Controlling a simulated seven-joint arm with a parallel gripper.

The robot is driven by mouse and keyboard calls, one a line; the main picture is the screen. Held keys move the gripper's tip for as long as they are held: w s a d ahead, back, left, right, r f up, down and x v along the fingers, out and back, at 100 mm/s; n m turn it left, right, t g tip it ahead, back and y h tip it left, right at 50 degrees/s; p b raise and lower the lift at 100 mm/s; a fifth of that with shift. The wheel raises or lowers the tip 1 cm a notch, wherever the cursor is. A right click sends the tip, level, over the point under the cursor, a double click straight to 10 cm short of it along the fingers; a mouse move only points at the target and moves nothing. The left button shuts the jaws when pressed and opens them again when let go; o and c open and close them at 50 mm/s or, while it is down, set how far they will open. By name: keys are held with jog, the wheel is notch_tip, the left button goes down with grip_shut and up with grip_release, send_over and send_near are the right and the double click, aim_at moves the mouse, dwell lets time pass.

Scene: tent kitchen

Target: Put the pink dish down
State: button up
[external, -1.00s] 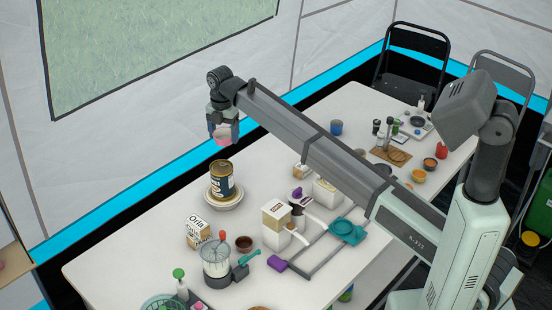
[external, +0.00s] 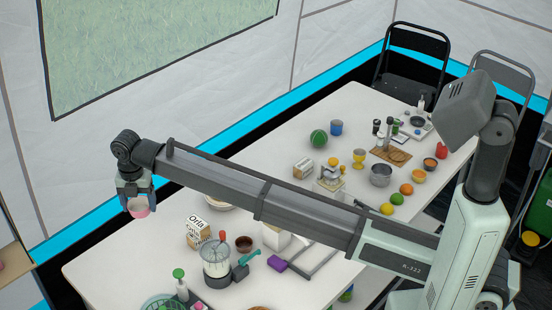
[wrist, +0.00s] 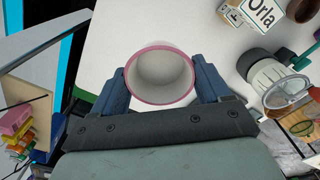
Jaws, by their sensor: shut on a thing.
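The pink dish (external: 139,208) is a small round bowl with a pink outside and a pale inside. My gripper (external: 137,200) is shut on it, with one finger on each side. In the wrist view the dish (wrist: 159,76) sits upright between the two blue-grey fingers of my gripper (wrist: 160,88), its opening facing the camera. In the external view the dish is held in the air by the table's far left edge. I cannot tell its exact height above the table.
The white table (external: 130,255) has bare surface around the far left corner. The Orla carton (external: 200,231), a small brown bowl (external: 244,243) and a blender (external: 216,262) stand right of the dish. My arm hides part of a pale plate (external: 220,207).

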jog(key=s+a, duration=0.1)
jog(key=s, duration=0.2)
send_near(144, 256)
jog(key=shift+s+f, duration=0.1)
jog(key=shift+f, duration=2.95)
jog(key=o, duration=1)
jog(key=shift+f, duration=0.1)
jog(key=shift+o, duration=0.2)
notch_tip(144, 256, up, 12)
